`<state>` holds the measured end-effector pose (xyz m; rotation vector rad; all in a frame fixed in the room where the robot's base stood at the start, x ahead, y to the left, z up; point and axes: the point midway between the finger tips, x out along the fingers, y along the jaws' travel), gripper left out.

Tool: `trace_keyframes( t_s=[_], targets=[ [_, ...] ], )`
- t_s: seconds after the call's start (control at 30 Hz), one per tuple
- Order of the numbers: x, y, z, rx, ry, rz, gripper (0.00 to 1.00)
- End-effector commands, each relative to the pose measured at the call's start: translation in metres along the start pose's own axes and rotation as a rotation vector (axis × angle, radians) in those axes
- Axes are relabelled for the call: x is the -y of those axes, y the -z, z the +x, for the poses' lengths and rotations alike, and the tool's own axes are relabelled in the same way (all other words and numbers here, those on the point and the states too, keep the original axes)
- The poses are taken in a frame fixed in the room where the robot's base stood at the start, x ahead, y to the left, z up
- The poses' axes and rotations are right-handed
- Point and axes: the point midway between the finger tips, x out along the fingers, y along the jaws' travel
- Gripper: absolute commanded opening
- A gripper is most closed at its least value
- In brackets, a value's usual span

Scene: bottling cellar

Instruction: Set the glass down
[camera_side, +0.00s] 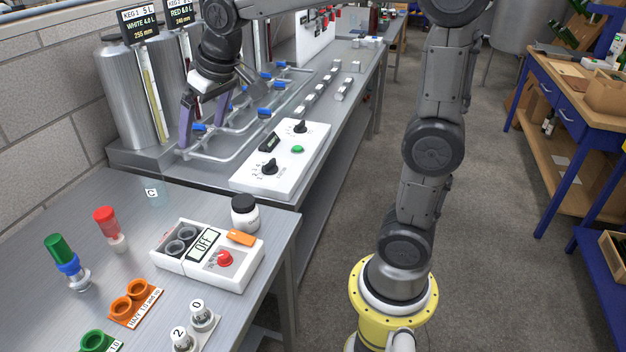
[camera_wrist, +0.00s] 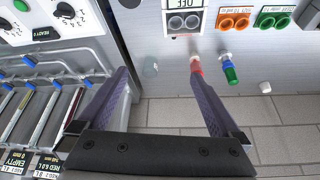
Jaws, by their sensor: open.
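A small clear glass marked C (camera_side: 155,193) stands on the steel bench near the wall, apart from my gripper. In the wrist view a faint clear round shape, seemingly this glass (camera_wrist: 150,66), lies between the finger lines; its outline is hard to make out. My gripper (camera_side: 204,122) is open and empty, with its purple fingers spread above the pipework by the kegs, behind the glass in the side view. In the wrist view the open fingers (camera_wrist: 158,85) reach over the bench edge area.
A red-capped vial (camera_side: 107,222) and a green-capped vial (camera_side: 63,256) stand near the glass. A meter reading OFF (camera_side: 205,259), a dark-lidded jar (camera_side: 245,213) and an orange holder (camera_side: 135,303) are nearby. Kegs (camera_side: 125,95), pipes and a control box (camera_side: 280,158) crowd the back.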

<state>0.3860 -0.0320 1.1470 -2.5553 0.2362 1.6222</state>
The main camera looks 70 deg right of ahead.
Motion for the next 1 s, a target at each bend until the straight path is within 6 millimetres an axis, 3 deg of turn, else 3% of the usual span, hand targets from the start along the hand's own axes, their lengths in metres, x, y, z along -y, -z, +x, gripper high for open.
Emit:
trace_keyframes(
  t_s=[0.03, 0.2, 0.4, 0.5, 0.7, 1.0],
  targets=[
    [0.0, -0.023, -0.015, -0.01, 0.009, -0.016, 1.0],
    [-0.003, -0.098, -0.043, -0.026, 0.036, -0.073, 1.0],
    [-0.007, -0.179, -0.051, -0.044, 0.064, -0.134, 1.0],
    [-0.009, -0.206, -0.048, -0.048, 0.072, -0.155, 1.0],
    [-0.011, -0.227, -0.045, -0.051, 0.079, -0.172, 1.0],
    [-0.011, -0.227, -0.045, -0.051, 0.079, -0.172, 1.0]
  ],
)
